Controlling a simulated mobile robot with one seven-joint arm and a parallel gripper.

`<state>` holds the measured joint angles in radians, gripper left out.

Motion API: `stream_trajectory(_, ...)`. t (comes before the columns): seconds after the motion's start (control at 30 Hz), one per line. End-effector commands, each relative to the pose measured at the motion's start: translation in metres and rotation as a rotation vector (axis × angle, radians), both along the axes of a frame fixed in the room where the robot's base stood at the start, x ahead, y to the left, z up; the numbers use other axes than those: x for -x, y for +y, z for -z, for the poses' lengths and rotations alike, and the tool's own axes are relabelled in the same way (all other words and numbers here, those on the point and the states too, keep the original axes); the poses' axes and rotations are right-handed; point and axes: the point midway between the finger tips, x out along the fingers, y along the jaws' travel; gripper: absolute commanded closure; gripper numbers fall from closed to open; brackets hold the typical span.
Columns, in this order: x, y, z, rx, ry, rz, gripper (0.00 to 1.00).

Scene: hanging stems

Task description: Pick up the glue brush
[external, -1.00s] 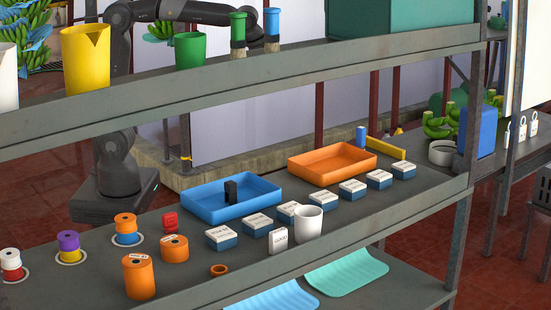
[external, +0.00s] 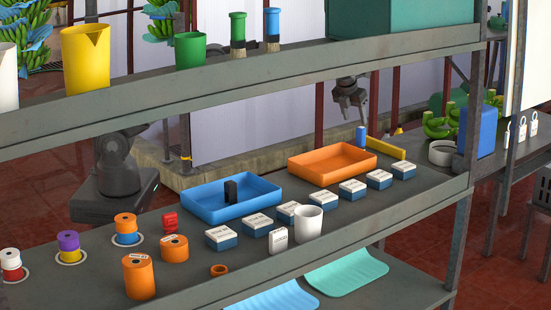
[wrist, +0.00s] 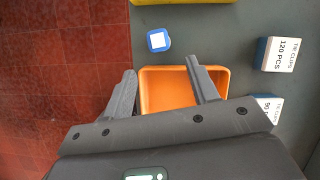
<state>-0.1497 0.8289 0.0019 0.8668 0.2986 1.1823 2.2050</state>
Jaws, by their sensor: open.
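A small blue upright block (external: 361,137) stands behind the orange tray, near its right back corner. In the wrist view this blue block (wrist: 158,40) has a white square on top and lies just beyond my fingertips. My gripper (external: 352,116) hangs above the back of the table, just over and left of the blue block. In the wrist view my gripper (wrist: 160,66) has its fingers apart with nothing between them.
An orange tray (external: 300,172) lies close below my gripper. A yellow bar (external: 388,148) lies beside the blue block. A blue tray (external: 195,213), labelled boxes (external: 352,189) and a white cup (external: 308,222) stand nearby. An upper shelf (external: 250,80) spans the front.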

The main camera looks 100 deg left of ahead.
Motion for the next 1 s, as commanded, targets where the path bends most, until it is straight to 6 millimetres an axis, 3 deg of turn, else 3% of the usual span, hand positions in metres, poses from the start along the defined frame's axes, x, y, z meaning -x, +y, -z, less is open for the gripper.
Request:
stream_trajectory(0.27, -0.009, 0.009, 0.022, -0.015, 0.022, 0.037, 0.46)
stream_trajectory(0.5, -0.016, 0.020, 0.056, -0.015, 0.020, 0.035, 0.46)
stream_trajectory(0.67, -0.018, 0.023, 0.066, -0.014, 0.019, 0.036, 0.46)
stream_trajectory(1.0, -0.025, 0.034, 0.109, -0.015, 0.018, 0.036, 0.46)
